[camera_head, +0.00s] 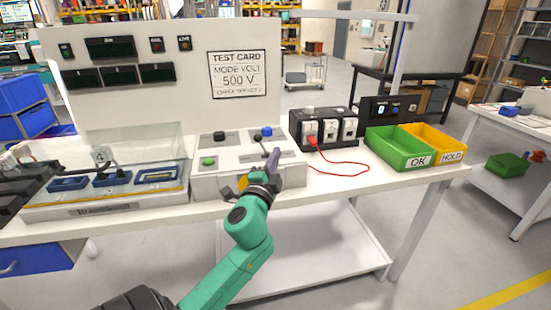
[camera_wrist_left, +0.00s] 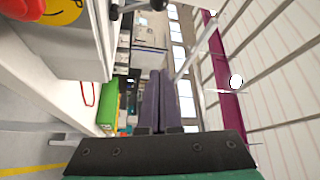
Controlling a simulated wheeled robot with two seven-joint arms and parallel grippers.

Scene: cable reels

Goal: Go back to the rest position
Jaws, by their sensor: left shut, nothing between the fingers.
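My left arm is green and reaches up from the bottom of the head view. Its gripper (camera_head: 273,158) has purple-grey fingers that are closed together and empty, in front of the right part of the grey control box (camera_head: 225,185). In the left wrist view the gripper's fingers (camera_wrist_left: 158,78) lie side by side with nothing between them. I cannot tell whether they touch the box. The control box has a green button (camera_head: 208,161), dark knobs and a blue-topped control (camera_head: 266,131). My right gripper is not in view.
A clear-covered case (camera_head: 110,210) stands left of the box on the white bench. To the right are a black socket unit (camera_head: 296,128) with a red cable (camera_head: 345,173), a green OK bin (camera_head: 395,150) and a yellow HOLD bin (camera_head: 450,147).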

